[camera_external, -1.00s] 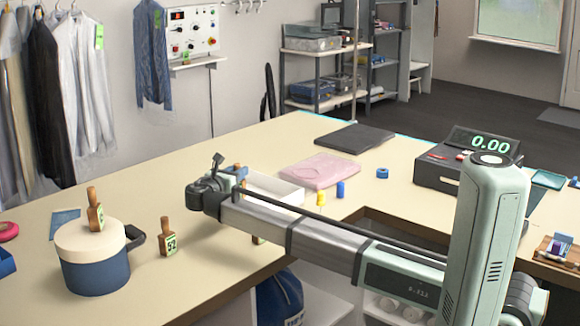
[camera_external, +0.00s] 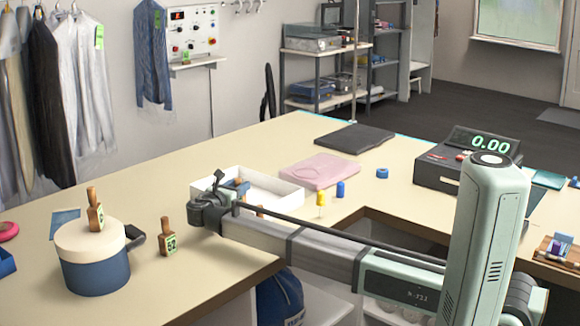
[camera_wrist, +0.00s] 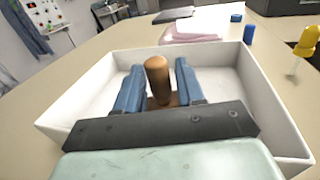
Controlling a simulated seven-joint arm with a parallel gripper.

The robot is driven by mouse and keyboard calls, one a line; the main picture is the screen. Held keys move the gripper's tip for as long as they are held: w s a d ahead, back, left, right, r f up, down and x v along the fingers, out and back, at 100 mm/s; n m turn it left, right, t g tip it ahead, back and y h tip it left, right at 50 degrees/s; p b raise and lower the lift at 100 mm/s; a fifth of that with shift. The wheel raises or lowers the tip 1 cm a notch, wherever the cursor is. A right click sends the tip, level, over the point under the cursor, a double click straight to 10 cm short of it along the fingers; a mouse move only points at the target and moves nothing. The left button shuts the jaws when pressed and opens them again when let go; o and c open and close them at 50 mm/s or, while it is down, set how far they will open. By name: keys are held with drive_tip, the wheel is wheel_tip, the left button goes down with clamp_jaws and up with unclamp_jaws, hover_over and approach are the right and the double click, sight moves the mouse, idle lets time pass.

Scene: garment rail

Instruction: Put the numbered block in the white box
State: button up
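The white box (camera_external: 281,198) stands open on the bench. In the wrist view, its white walls (camera_wrist: 256,95) surround my gripper. My gripper (camera_wrist: 160,88) has its blue fingers either side of the brown wooden handle of a block (camera_wrist: 157,68). The fingers appear shut on this block, within the box outline; its number is hidden. In the external view my gripper (camera_external: 237,186) is at the box's left end. A wooden block labelled 52 (camera_external: 167,238) stands on the bench to the left. Another labelled block (camera_external: 95,212) stands on the pot lid.
A blue pot with a cream lid (camera_external: 95,270) stands at the left. A yellow peg (camera_external: 320,199), a blue cylinder (camera_external: 340,189) and folded pink cloth (camera_external: 320,171) lie near the box's right side. My arm hides part of the bench front.

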drive_tip(key=shift+o, duration=1.1)
drive_tip(key=shift+r, duration=0.2)
drive_tip(key=shift+s+a, duration=0.35)
drive_tip(key=shift+s, duration=0.2)
drive_tip(key=v, duration=0.3)
drive_tip(key=shift+s+a, duration=0.25)
drive_tip(key=shift+s, duration=0.05)
wheel_tip(320, 180, up, 7)
